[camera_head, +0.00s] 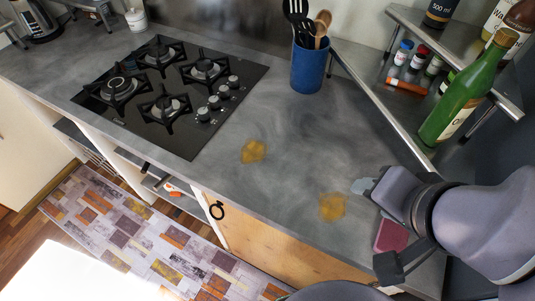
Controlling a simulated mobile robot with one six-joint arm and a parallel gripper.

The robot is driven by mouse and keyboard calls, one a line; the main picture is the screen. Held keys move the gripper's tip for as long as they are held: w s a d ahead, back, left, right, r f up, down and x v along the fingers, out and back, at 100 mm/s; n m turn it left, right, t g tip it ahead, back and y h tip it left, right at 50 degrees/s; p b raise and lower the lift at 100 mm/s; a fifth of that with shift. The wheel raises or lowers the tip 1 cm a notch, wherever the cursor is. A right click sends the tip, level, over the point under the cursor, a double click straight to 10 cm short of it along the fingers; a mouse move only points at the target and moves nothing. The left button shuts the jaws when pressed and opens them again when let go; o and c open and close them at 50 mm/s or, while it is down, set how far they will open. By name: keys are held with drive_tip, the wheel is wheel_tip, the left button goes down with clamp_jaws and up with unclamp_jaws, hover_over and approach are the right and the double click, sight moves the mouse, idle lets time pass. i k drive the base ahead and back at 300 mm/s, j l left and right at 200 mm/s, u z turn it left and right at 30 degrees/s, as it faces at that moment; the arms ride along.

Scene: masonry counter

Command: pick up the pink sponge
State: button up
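The pink sponge (391,236) lies on the grey counter (290,180) near its front right end. My arm covers part of it from the right. I see nothing held at the tip.
Two yellow-brown stains (332,207) mark the counter. A gas hob (165,88) is at the left. A blue utensil holder (309,68) stands at the back. A green bottle (462,100) and small jars sit on a metal corner shelf (380,100) near my arm. The middle counter is clear.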

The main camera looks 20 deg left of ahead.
sight(390, 236)
drive_tip(key=k+j+z, duration=0.1)
drive_tip(key=j+z, duration=0.2)
drive_tip(key=z, duration=0.2)
drive_tip(key=k+j+z, duration=0.1)
drive_tip(key=j+z, duration=0.15)
drive_tip(key=z, duration=0.25)
